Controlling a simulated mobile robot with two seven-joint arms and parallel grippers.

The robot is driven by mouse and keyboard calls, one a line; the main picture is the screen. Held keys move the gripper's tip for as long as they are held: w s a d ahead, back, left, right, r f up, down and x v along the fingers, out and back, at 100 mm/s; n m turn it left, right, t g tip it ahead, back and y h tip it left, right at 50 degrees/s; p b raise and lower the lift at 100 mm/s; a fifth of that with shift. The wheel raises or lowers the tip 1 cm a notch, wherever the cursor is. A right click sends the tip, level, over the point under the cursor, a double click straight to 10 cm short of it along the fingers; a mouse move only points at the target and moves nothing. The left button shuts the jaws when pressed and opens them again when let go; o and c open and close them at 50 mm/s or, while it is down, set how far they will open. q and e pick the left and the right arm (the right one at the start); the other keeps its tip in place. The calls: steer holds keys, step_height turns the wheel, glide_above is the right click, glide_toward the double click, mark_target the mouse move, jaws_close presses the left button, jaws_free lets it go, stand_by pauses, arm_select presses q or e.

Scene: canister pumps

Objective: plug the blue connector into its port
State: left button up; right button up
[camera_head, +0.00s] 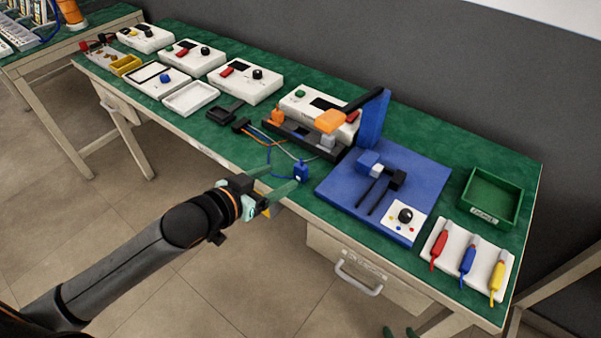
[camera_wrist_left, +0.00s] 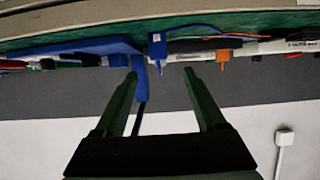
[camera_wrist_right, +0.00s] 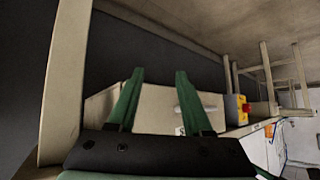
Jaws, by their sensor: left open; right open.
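The blue connector (camera_head: 301,172) stands on the green bench near its front edge, with a blue cable running back from it. It also shows in the left wrist view (camera_wrist_left: 157,52), beyond and between the fingertips. My left gripper (camera_head: 284,176) is open and empty, just left of the connector at the bench edge. A white unit (camera_head: 318,112) with a black front strip (camera_head: 296,137) stands behind; an orange connector (camera_head: 277,116) and a grey connector (camera_head: 327,140) sit at the strip. The blue port itself cannot be made out. My right gripper (camera_head: 400,331) is open and empty, low at the bottom edge.
A green tray (camera_head: 490,197) and a white holder with coloured tools (camera_head: 450,262) stand at the right.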

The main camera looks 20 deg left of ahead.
mark_target(298, 169)
arm_select(q)
steer(key=b+x, duration=0.1)
steer(key=x, duration=0.8)
steer(key=shift+w+d+f, duration=0.15)
steer(key=shift+d+f, duration=0.05)
jaws_close()
stand_by(0.4)
